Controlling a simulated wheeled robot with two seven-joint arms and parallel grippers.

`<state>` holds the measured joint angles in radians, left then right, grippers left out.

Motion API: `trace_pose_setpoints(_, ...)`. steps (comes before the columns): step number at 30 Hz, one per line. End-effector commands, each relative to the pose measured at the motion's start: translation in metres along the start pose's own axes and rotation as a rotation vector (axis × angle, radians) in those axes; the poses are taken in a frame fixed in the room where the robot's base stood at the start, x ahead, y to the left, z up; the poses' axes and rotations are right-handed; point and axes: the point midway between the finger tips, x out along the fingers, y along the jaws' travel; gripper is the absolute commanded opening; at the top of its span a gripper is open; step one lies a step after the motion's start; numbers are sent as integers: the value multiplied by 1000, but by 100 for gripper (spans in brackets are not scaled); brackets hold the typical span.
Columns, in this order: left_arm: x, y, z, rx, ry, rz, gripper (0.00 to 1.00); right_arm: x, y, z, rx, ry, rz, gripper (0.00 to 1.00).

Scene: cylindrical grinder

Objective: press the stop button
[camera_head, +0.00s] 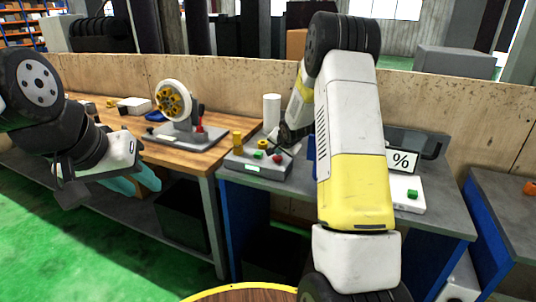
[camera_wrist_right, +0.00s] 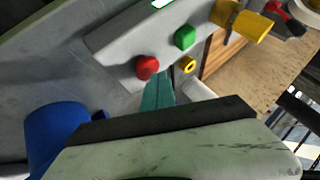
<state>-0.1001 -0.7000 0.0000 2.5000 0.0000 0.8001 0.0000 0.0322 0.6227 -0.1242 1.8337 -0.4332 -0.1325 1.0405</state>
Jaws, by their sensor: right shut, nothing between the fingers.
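The grey control box (camera_head: 255,167) sits on the bench in the head view. It carries a red button (camera_head: 277,157), a green button (camera_head: 258,154), a yellow ring-shaped part (camera_head: 263,143) and an upright yellow knob (camera_head: 237,140). In the right wrist view the red button (camera_wrist_right: 147,67) is just beyond the teal fingertips of my right gripper (camera_wrist_right: 158,84), which are shut and empty. I cannot tell whether they touch it. The green button (camera_wrist_right: 185,37) lies farther off, to the upper right. My left gripper (camera_head: 140,180) hangs at the left, away from the box; its finger gap is unclear.
A grinder with a yellow-centred wheel (camera_head: 175,105) stands on the wooden bench left of the box. A white cylinder (camera_head: 271,111) stands behind the box. A percent sign panel (camera_head: 401,160) and a green button (camera_head: 412,194) on a white base are to the right.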

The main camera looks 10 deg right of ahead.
Motion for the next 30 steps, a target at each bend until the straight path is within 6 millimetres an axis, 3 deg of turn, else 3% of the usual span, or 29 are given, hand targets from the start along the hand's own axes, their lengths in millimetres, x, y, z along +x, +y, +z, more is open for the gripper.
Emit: trace_pose_setpoints(30,0,0,0,0,0,0,36,7,5,5,-1,-1,0,0)
